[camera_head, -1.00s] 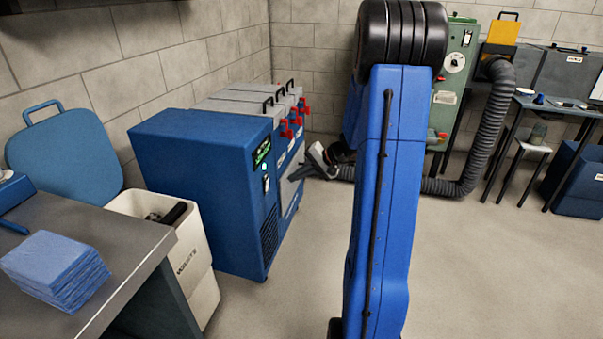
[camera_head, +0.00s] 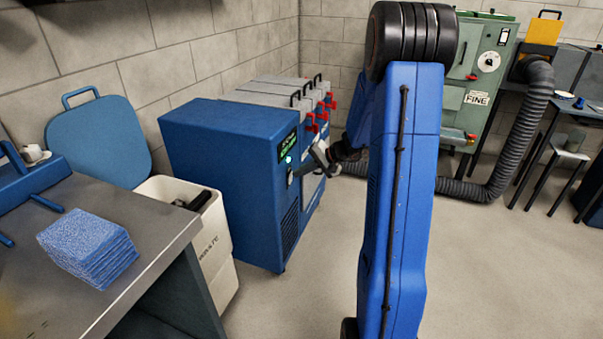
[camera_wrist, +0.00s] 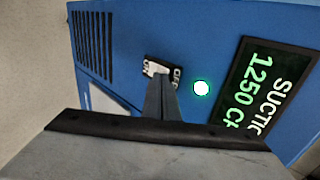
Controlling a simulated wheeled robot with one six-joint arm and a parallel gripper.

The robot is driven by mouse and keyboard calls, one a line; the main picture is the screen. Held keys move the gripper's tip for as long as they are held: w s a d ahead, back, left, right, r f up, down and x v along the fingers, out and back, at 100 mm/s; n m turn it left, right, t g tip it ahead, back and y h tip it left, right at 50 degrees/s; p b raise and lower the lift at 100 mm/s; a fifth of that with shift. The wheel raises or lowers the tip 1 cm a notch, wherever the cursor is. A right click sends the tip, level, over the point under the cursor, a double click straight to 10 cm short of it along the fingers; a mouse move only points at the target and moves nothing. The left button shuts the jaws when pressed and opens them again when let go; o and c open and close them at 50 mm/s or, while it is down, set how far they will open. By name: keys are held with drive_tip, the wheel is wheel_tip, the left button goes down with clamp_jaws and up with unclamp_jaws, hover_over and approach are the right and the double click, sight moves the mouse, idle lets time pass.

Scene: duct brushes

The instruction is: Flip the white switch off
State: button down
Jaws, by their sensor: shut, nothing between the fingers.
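The white switch (camera_wrist: 152,69) sits in a black plate on the front of the blue cabinet (camera_head: 215,150). In the wrist view its plate carries partly hidden white lettering. My gripper (camera_wrist: 160,82) is shut and empty, its fingertips overlapping the near edge of the switch plate. Whether they touch it, I cannot tell. In the head view my gripper (camera_head: 299,172) is right at the cabinet's front panel and the switch is small and hard to make out beside it. A round green light (camera_wrist: 201,88) glows beside the switch, and the display (camera_wrist: 265,95) is lit with green text.
A white bin (camera_head: 215,235) stands between the cabinet and a metal-topped bench (camera_head: 165,225) holding a stack of blue pads (camera_head: 88,248). Grey units with red handles (camera_head: 322,105) line up behind the cabinet.

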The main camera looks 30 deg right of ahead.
drive_tip(key=shift+w+a+r, duration=0.15)
drive_tip(key=shift+w+a, duration=0.05)
drive_tip(key=shift+w, duration=0.05)
drive_tip(key=shift+r, duration=0.1)
drive_tip(key=shift+r, duration=0.7)
